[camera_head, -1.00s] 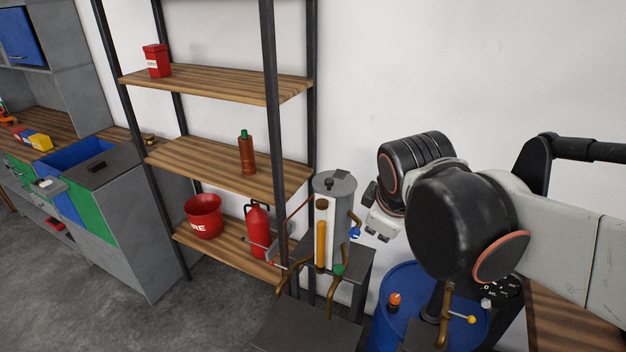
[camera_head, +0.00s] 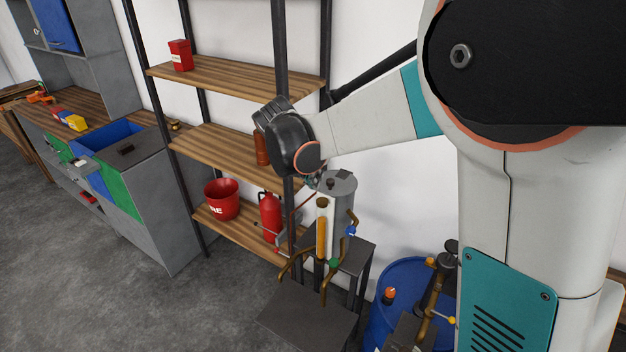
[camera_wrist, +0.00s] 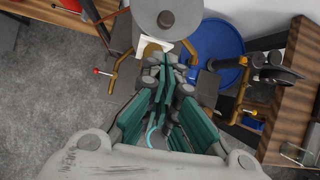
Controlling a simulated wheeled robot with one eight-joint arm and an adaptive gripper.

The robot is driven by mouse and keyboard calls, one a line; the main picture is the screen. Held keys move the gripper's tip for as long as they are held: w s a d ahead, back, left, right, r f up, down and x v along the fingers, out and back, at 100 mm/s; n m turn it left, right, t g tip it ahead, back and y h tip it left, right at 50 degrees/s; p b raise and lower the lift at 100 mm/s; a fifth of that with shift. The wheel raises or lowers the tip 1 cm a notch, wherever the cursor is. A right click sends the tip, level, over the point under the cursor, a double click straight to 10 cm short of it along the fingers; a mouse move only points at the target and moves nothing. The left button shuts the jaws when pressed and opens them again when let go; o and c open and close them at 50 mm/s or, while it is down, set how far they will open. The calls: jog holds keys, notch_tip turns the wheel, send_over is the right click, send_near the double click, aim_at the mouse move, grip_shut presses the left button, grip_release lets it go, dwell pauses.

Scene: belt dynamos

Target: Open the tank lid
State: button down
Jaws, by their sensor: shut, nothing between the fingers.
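The tank (camera_head: 343,207) is a grey upright cylinder on a dark stand. Its round grey lid (camera_head: 338,189) lies flat on top, with a small dark knob (camera_head: 330,182). In the wrist view the lid (camera_wrist: 189,12) is at the top edge, partly cut off, with its knob (camera_wrist: 166,19) in view. My gripper (camera_head: 316,181) is beside the lid's left side in the head view, mostly hidden behind my wrist. In the wrist view my gripper (camera_wrist: 167,62) has its fingers together, empty, below the lid in the picture. Whether it touches the lid is unclear.
A sight tube (camera_head: 322,235) and brown pipes with valves are at the tank's front. A shelf rack (camera_head: 235,145) with a red bucket (camera_head: 222,199) and fire extinguisher (camera_head: 270,215) stands left. A blue barrel (camera_head: 400,275) stands right. Floor at left is clear.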

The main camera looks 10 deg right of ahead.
aim_at(327, 197)
jog(key=b+x, duration=0.1)
jog(key=x, duration=0.8)
jog(key=shift+w+d+f, duration=0.1)
jog(key=shift+d+f, duration=0.1)
jog(key=shift+f, duration=0.15)
jog(key=shift+r, duration=0.15)
jog(key=shift+w+r+g+y, duration=0.1)
jog(key=shift+r+g+y, duration=0.2)
jog(key=shift+r, duration=0.15)
